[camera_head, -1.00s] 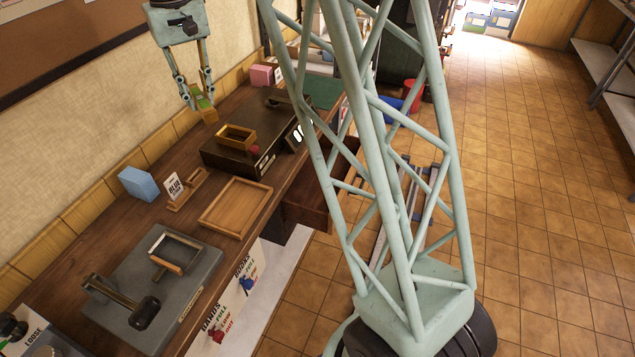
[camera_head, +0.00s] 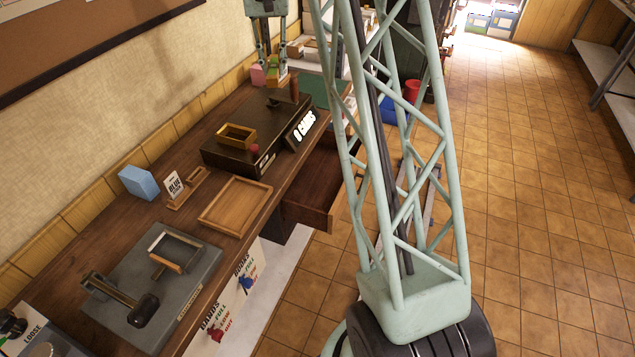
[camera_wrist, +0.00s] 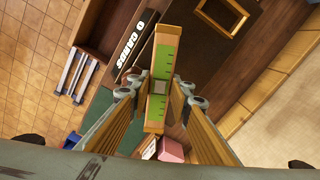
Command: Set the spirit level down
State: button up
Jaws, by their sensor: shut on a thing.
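The spirit level, a wooden bar with green faces, shows at the top of the head view (camera_head: 273,75) and in the middle of the wrist view (camera_wrist: 162,65). My gripper is shut on it in the head view (camera_head: 269,66) and in the wrist view (camera_wrist: 159,90), with fingers at both sides of its middle. The level hangs above the far part of the wooden bench (camera_head: 150,225), beyond the dark press box (camera_head: 225,156). I cannot tell its exact height. Part of the level is hidden by the fingers in the head view.
A "0 CARDS" sign (camera_head: 304,127) stands at the box's right side. A green mat (camera_head: 319,92) and pink block (camera_head: 257,75) lie at the far end. A drawer (camera_head: 316,190) stands open. A wooden tray (camera_head: 263,187) is empty.

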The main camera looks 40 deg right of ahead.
jog(key=shift+s+d+f+m, duration=0.85)
jog(key=shift+s+d+m, duration=0.6)
jog(key=shift+d, duration=4.95)
jog(key=s+a+f+m+b, duration=0.1)
jog(key=s+a+f+b, duration=0.2)
jog(key=s+f, duration=0.6)
jog(key=s+a+f+m+b, duration=0.1)
jog(key=s+a+f+b, duration=0.2)
jog(key=f, duration=1.2)
jog(key=s+a, duration=0.3)
jog(key=s, duration=0.3)
jog(key=shift+s+a, duration=0.35)
jog(key=shift+s, duration=0.05)
jog(key=shift+f, duration=0.1)
jog(key=b, duration=0.2)
send_over(326, 183)
jog(key=shift+f, duration=3.05)
jog(key=shift+f, duration=0.15)
jog(key=shift+f+b, duration=0.45)
jog(key=shift+f, duration=1.3)
jog(key=shift+f, duration=0.15)
